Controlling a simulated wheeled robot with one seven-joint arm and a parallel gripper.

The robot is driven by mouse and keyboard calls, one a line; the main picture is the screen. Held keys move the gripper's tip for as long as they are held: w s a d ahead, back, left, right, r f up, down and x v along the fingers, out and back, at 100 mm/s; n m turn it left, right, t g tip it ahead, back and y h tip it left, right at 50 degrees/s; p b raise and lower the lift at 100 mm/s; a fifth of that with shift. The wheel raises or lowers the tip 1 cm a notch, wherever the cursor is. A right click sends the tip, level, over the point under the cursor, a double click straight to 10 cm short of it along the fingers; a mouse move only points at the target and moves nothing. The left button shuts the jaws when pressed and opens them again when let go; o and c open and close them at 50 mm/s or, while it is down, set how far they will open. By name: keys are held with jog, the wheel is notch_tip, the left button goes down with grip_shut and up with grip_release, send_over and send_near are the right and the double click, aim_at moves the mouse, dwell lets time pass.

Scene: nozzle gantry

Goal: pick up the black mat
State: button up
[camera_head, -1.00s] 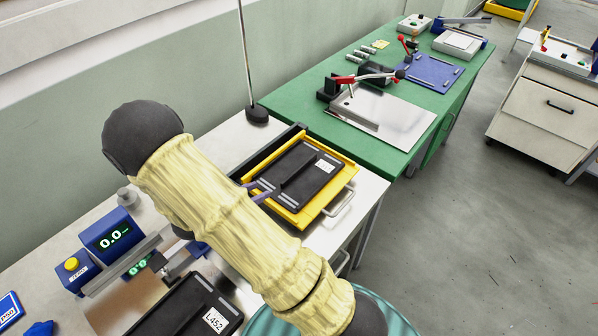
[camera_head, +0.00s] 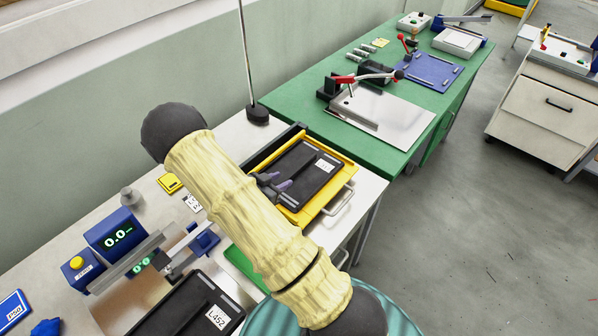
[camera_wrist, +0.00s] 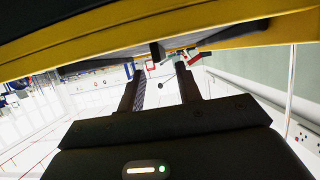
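A black mat-like piece (camera_head: 310,176) with a white label lies in a yellow tray (camera_head: 328,199) on the white bench. Another black piece (camera_head: 185,310), labelled L452, lies at the bottom of the head view; I cannot tell which is the task's mat. In the wrist view my gripper (camera_wrist: 160,82) is open and empty, with the yellow tray's edge (camera_wrist: 190,42) across the top. My arm hides part of the bench and tray.
A blue display unit (camera_head: 115,232) and a yellow pad (camera_head: 169,184) are on the bench's left side. A thin pole on a black base (camera_head: 257,114) stands behind the tray. A green table (camera_head: 300,112) holds a metal plate (camera_head: 385,118) and clamps.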

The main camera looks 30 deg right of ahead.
aim_at(292, 174)
jog(key=p+x, duration=0.2)
jog(key=x, duration=0.3)
jog(key=shift+d+r, duration=0.1)
dwell(0.3)
grip_shut()
